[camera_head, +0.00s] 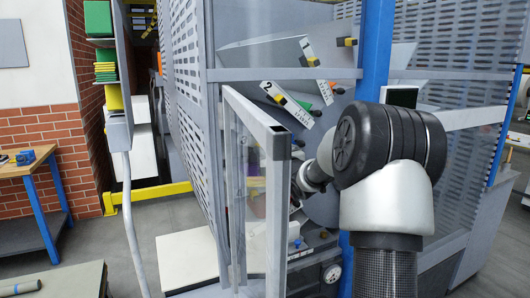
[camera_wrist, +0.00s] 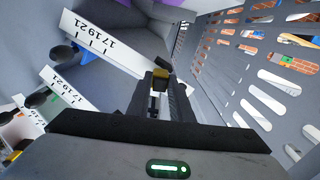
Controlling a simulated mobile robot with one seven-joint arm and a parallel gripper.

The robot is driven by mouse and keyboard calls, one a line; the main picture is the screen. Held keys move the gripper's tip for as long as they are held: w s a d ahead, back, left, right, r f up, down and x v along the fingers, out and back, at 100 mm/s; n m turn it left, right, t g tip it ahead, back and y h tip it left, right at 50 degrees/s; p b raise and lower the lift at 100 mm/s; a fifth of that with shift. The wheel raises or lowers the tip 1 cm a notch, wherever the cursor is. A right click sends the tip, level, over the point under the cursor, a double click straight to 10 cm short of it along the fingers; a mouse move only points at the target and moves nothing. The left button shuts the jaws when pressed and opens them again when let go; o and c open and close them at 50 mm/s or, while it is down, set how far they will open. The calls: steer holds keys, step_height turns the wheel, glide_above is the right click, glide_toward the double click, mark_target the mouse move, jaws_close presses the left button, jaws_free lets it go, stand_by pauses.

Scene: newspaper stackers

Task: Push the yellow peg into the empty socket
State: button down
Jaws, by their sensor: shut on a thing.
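In the wrist view my gripper (camera_wrist: 160,92) has its two dark fingers close together on a small peg with a yellow face and dark edges, the yellow peg (camera_wrist: 161,73). The peg sits at the fingertips in front of a grey machine surface. I cannot tell whether it touches a socket, and no empty socket shows clearly. In the head view my gripper is hidden behind my own arm and the open door, and the held peg does not show.
White number plates (camera_wrist: 105,42) with dark knobs (camera_wrist: 65,54) lie left of the fingers. A slotted grey panel (camera_wrist: 235,85) is close on the right. In the head view an open framed door (camera_head: 276,205) stands left of my arm; the numbered plates (camera_head: 292,105) are behind it.

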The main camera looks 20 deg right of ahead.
steer(key=shift+w, duration=0.45)
steer(key=c, duration=1.5)
jaws_free()
steer(key=s, duration=0.5)
steer(key=s+b, duration=0.1)
steer(key=s, duration=1.1)
steer(key=shift+s+d, duration=0.2)
steer(key=shift+d, duration=0.1)
